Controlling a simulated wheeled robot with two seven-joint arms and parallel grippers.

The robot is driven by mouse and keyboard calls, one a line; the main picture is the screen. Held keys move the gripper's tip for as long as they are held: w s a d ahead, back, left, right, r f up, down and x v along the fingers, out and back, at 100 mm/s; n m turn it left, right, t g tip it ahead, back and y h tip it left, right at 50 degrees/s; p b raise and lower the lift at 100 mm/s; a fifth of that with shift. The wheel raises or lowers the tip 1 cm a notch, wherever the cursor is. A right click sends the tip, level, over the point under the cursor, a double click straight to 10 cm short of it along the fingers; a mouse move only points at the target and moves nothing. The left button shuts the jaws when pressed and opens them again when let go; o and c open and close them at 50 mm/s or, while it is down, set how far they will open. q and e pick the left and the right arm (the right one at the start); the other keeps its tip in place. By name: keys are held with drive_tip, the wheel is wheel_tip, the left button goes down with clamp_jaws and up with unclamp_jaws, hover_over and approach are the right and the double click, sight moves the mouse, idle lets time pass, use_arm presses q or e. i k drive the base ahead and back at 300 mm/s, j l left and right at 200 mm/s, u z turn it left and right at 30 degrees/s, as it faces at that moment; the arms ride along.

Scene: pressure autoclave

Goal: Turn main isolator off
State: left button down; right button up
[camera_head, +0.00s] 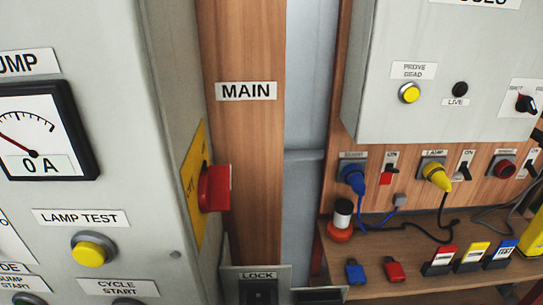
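A red rotary handle (214,188) sits on a yellow plate (192,190) on the right side wall of the grey cabinet at left. The plate is seen at a steep angle. Dark lettering on it is partly legible, and I cannot tell the handle's exact position. A "MAIN" label (246,91) is on the wooden panel to the upper right of the handle. Neither of my grippers is in view.
The grey cabinet (170,60) carries an ammeter (45,130) reading about 0 A and a yellow lamp test button (93,249). A lock box (258,285) is below. At right, plugs and switches sit above a wooden shelf (375,275) with padlocks and tags.

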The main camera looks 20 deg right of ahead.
sight(215, 183)
drive_tip(key=l, duration=0.25)
drive_tip(key=k+l+u, duration=0.15)
drive_tip(key=l, duration=0.35)
drive_tip(key=k+l+u, duration=0.15)
drive_tip(key=l, duration=0.35)
drive_tip(key=k+l+u, duration=0.2)
drive_tip(key=l, duration=0.3)
drive_tip(key=k+l+u, duration=0.15)
drive_tip(key=k+l, duration=0.15)
drive_tip(key=l, duration=0.15)
drive_tip(key=k+l+u, duration=0.15)
drive_tip(key=k+l, duration=0.15)
drive_tip(key=l, duration=0.1)
